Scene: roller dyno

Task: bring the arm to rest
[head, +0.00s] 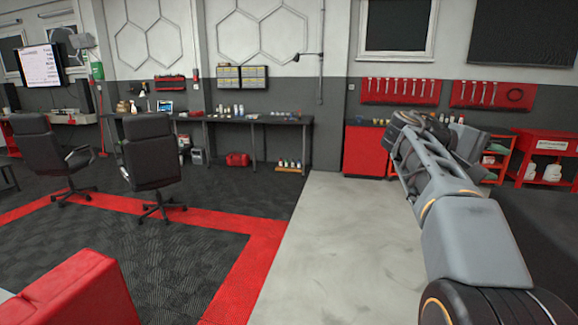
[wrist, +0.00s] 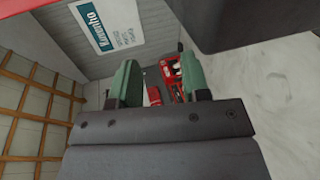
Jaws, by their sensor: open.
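My arm reaches up from the lower right of the head view, and its far end lies in front of the wall and the red cabinet. The gripper's fingers cannot be made out in the head view. In the wrist view my gripper (wrist: 158,88) shows two green fingers standing apart, with nothing between them but the distant background. It is open and empty, and touches nothing that I can see.
Black office chairs (head: 152,160) stand at the left. A dark workbench (head: 258,120) runs along the wall, with a red cabinet (head: 364,152) beside it. A red block-like object (head: 75,292) is near at lower left. The pale floor (head: 325,240) in the middle is clear.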

